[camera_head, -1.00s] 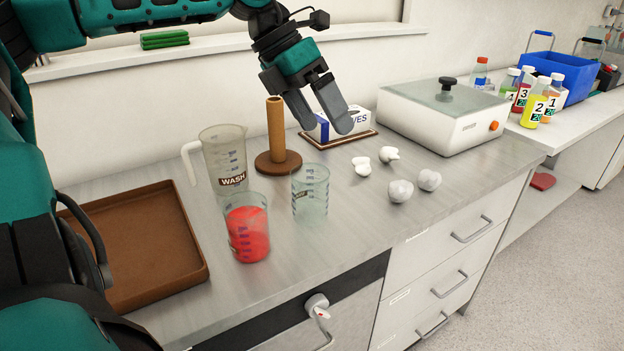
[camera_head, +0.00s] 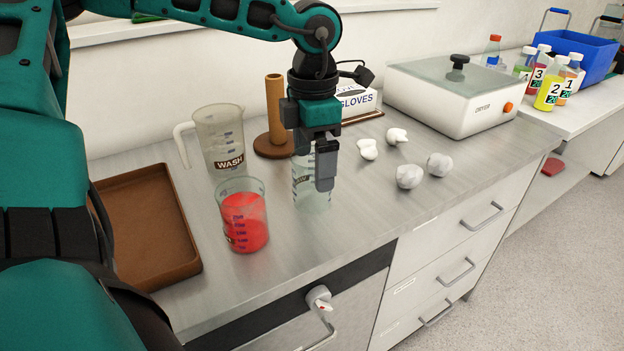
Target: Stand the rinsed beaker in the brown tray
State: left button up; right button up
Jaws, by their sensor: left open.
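A clear, empty beaker (camera_head: 311,199) stands upright on the steel counter, partly hidden by my left gripper. A second beaker (camera_head: 243,222) holding red liquid stands to its left, nearer the front edge. The brown tray (camera_head: 140,192) lies empty at the counter's left end, partly covered by my left arm. My left gripper (camera_head: 316,180) is open and points down at the clear beaker, its fingers at the upper part of the beaker. I cannot tell whether the fingers touch the glass. My right gripper is not in view.
A jug marked WASH (camera_head: 221,140) stands behind the red beaker. A brown upright post on a round base (camera_head: 276,110) is behind the clear beaker. Several white crumpled lumps (camera_head: 409,176), a gloves box (camera_head: 356,101) and a dryer (camera_head: 455,95) are to the right.

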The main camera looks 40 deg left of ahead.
pick_arm(q)
jog(key=f, duration=0.4)
jog(key=shift+w+a+f, duration=0.15)
jog(key=shift+a+f, duration=0.05)
jog(key=shift+a, duration=0.05)
jog(key=c, duration=1.2)
jog(key=shift+r, duration=0.15)
jog(key=shift+c, duration=0.2)
notch_tip(320, 180, up, 20)
jog(key=p, duration=0.2)
